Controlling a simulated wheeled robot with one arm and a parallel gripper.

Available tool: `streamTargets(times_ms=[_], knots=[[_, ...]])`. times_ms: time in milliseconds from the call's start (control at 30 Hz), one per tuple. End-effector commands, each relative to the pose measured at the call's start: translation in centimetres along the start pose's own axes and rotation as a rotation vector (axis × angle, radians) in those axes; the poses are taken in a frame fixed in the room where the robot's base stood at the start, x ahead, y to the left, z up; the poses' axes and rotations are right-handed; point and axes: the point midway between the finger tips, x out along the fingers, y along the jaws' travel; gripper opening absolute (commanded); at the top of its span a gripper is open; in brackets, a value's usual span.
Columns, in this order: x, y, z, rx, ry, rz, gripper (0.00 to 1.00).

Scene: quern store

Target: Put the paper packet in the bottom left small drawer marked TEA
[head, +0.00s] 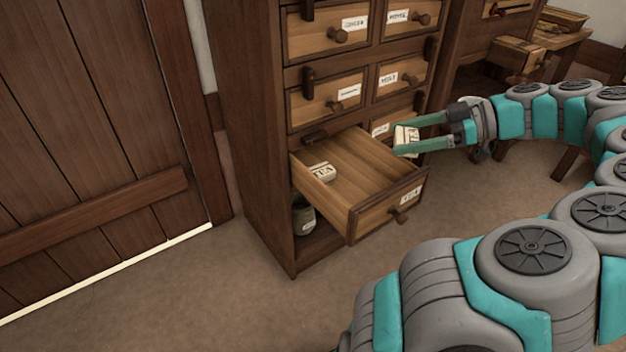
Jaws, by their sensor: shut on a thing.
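The bottom left small drawer (368,215) of the wooden cabinet is pulled well out, and its front carries a label that seems to read TEA. A pale piece lettered TEA (322,172) lies inside at the drawer's left side. My gripper (402,140) is shut on a cream paper packet (406,135) with dark lettering. The gripper comes in from the right, with the packet above the right rear part of the open drawer or just beside it; I cannot tell which. The fingers hide part of the packet.
The cabinet (250,120) has other labelled drawers above, all shut, with dark latches beside them. A dark jar (304,217) stands in the open space below the drawer. A plank door (90,130) is at left. Furniture with an open drawer (518,55) stands behind right. The floor in front is clear.

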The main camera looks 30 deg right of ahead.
Motion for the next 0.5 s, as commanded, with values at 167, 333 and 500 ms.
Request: streamTargets(times_ms=[167,333,500], knots=[[-0.3,-0.3,1.3,-0.002,-0.002,-0.011,0.24],[2.2,1.8,2.0,0.0,-0.003,-0.011,0.24],[5.4,4.2,2.8,0.0,-0.003,-0.013,0.24]])
